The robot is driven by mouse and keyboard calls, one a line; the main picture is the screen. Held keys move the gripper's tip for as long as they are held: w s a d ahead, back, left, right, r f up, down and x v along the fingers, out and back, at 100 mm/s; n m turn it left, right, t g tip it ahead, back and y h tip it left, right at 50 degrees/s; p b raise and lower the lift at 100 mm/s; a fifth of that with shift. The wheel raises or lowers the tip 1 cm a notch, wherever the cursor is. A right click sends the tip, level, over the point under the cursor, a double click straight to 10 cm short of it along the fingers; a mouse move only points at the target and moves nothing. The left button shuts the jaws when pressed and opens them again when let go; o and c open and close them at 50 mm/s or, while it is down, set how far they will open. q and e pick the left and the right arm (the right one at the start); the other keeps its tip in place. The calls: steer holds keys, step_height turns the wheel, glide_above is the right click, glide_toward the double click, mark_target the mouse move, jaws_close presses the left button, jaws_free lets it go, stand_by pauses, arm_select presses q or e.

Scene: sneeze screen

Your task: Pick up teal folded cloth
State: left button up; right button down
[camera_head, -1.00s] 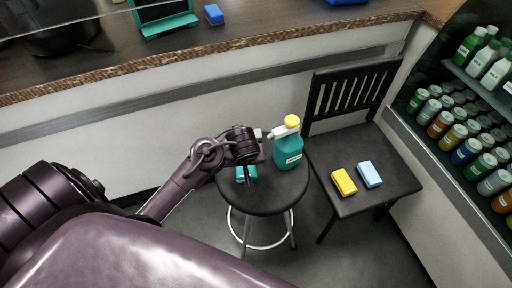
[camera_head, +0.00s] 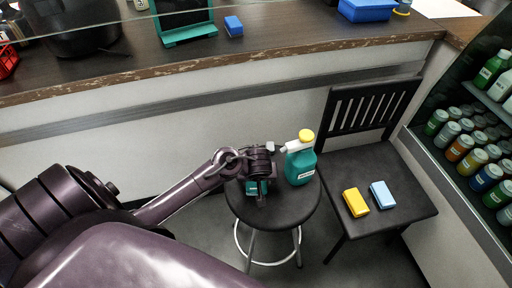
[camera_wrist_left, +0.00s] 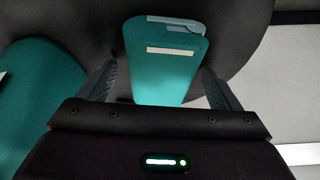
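The teal folded cloth (camera_head: 252,188) lies on the round black stool (camera_head: 285,215), partly hidden by my left gripper (camera_head: 262,193) in the head view. In the left wrist view the cloth (camera_wrist_left: 165,65) sits between the two fingers of my left gripper (camera_wrist_left: 162,90). The fingers are open, with a gap between each finger and the cloth. The cloth carries a pale strip. My right gripper is not in view.
A teal spray bottle (camera_head: 300,165) with a yellow cap stands on the stool, just right of my left gripper. A black chair (camera_head: 400,220) beside it holds a yellow sponge (camera_head: 356,203) and a light blue sponge (camera_head: 383,195). A counter (camera_head: 280,45) runs behind.

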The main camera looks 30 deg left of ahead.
arm_select(q)
steer(key=c, duration=1)
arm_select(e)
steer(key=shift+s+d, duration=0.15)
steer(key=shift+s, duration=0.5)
arm_select(q)
steer(key=shift+r, duration=0.15)
